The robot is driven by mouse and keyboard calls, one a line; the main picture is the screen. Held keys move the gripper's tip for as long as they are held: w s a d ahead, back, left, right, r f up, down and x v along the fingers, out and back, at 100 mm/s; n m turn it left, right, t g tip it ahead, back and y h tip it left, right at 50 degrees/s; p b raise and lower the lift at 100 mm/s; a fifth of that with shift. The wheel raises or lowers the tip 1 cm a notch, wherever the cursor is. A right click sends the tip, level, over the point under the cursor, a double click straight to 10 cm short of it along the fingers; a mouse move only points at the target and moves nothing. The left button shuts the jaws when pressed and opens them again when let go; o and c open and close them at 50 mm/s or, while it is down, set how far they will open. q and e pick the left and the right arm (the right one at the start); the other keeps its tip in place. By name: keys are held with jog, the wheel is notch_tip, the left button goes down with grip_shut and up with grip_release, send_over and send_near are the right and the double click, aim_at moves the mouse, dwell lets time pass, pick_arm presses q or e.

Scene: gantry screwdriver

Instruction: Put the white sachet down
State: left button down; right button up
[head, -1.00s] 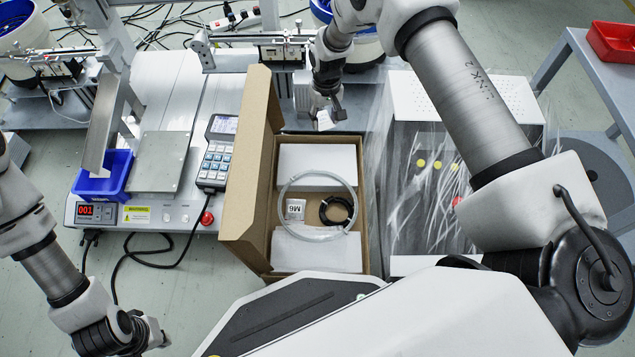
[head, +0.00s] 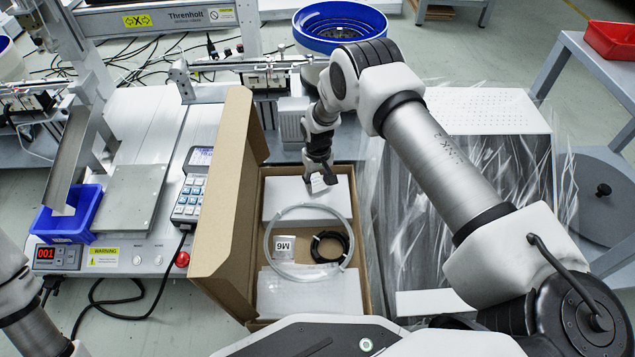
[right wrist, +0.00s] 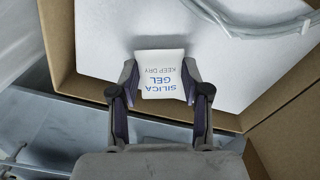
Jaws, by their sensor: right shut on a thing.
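The white sachet (right wrist: 162,74), printed "SILICA GEL KEEP DRY", is between the fingers of my right gripper (right wrist: 160,88) in the right wrist view. The gripper is shut on it. In the head view my right gripper (head: 321,183) is over the far end of the open cardboard box (head: 223,210), above a white foam block (head: 285,198). The sachet (head: 318,184) shows only small there. I cannot tell whether it touches the block. My left gripper is out of the head view; only part of the left arm shows at the lower left.
The box holds a coiled clear tube (head: 268,243), a black cable coil (head: 346,240), a white M6 packet (head: 284,247) and a near foam block (head: 300,298). The box flap stands up on the left, beside a keypad (head: 190,199). A plastic-wrapped machine (head: 420,225) stands at right.

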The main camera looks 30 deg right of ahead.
aim_at(318, 183)
jog(key=shift+f, duration=0.15)
jog(key=o, duration=1)
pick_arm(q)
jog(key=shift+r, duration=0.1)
pick_arm(e)
jog(key=shift+r, duration=0.35)
pick_arm(q)
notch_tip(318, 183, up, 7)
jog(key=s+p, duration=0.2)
jog(key=p, duration=0.5)
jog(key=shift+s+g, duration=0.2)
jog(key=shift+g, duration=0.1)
pick_arm(e)
notch_tip(318, 183, up, 12)
jog(key=shift+f, duration=0.2)
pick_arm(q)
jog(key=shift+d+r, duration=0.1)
